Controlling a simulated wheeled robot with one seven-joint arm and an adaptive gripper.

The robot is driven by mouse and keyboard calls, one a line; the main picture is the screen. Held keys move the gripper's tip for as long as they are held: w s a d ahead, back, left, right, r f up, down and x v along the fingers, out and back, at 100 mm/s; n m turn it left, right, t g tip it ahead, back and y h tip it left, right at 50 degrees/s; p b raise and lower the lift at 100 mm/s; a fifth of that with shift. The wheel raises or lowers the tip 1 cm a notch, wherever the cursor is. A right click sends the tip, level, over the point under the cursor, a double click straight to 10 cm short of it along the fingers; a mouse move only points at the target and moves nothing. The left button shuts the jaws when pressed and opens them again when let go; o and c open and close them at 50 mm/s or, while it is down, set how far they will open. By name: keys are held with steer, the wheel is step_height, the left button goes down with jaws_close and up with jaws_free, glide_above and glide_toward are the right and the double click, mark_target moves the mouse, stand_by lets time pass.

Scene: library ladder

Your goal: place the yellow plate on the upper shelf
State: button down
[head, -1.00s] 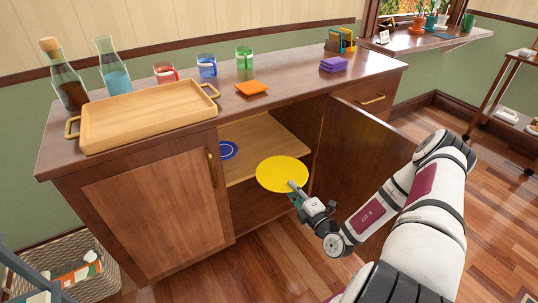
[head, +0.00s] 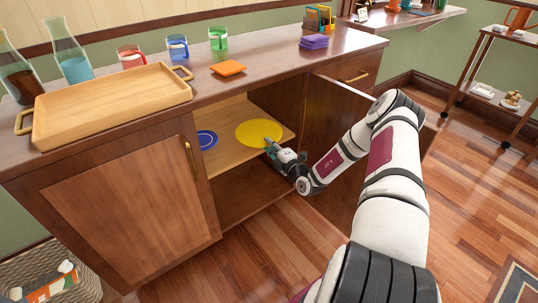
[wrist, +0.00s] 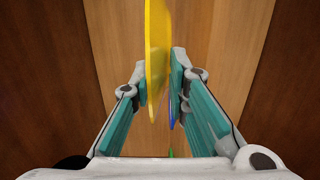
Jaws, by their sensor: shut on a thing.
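The yellow plate (head: 256,132) is inside the open cabinet, flat over the right part of the upper shelf (head: 222,154). I cannot tell whether it touches the board. My gripper (head: 269,146) is shut on the plate's near edge, at the front of the shelf. In the wrist view the yellow plate (wrist: 157,45) shows edge-on between the fingers of my gripper (wrist: 160,82). A blue plate (head: 207,139) lies on the same shelf to the left; a sliver of it (wrist: 171,112) shows past the yellow plate in the wrist view.
The open cabinet door (head: 338,125) stands right of the opening, close to my arm. The lower compartment (head: 240,195) looks empty. On the countertop are a wooden tray (head: 110,103), bottles, mugs, an orange item (head: 229,68) and purple items (head: 314,41).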

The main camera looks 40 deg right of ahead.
steer(key=shift+w+d, duration=0.1)
steer(key=shift+w, duration=0.2)
steer(key=shift+f, duration=0.15)
steer(key=shift+f+b, duration=0.95)
steer(key=shift+f, duration=0.6)
steer(key=shift+f, duration=0.1)
steer(key=c, duration=1.5)
jaws_free()
steer(key=shift+c, duration=0.2)
